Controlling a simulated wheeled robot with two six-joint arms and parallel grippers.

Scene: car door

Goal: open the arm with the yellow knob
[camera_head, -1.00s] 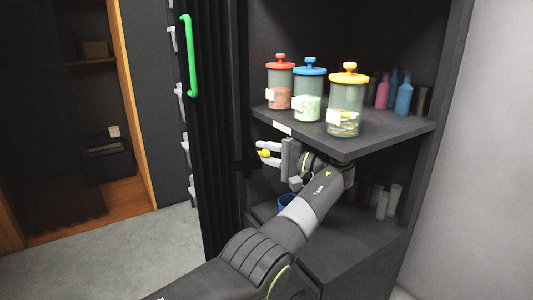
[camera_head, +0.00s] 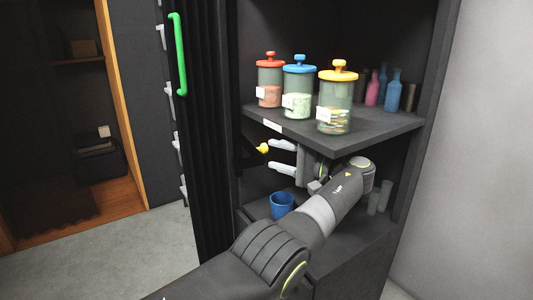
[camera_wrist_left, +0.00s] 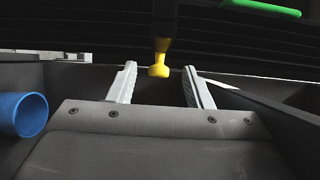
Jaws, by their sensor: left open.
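The yellow knob (camera_head: 262,148) is on a dark arm beside the cabinet's left edge, under the shelf with the jars. My left gripper (camera_head: 271,156) is open, with its pale fingers just to the right of the knob. In the left wrist view the knob (camera_wrist_left: 159,62) shows ahead, between the lines of the two spread fingers (camera_wrist_left: 160,80), with clear gaps on both sides. The dark arm is hard to make out against the black cabinet. My right gripper is not in view.
Jars with red (camera_head: 270,82), blue (camera_head: 299,90) and yellow lids (camera_head: 336,100) stand on the shelf (camera_head: 360,138) above my gripper. A blue cup (camera_head: 282,205) stands below it. A black door with a green handle (camera_head: 180,55) is at left.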

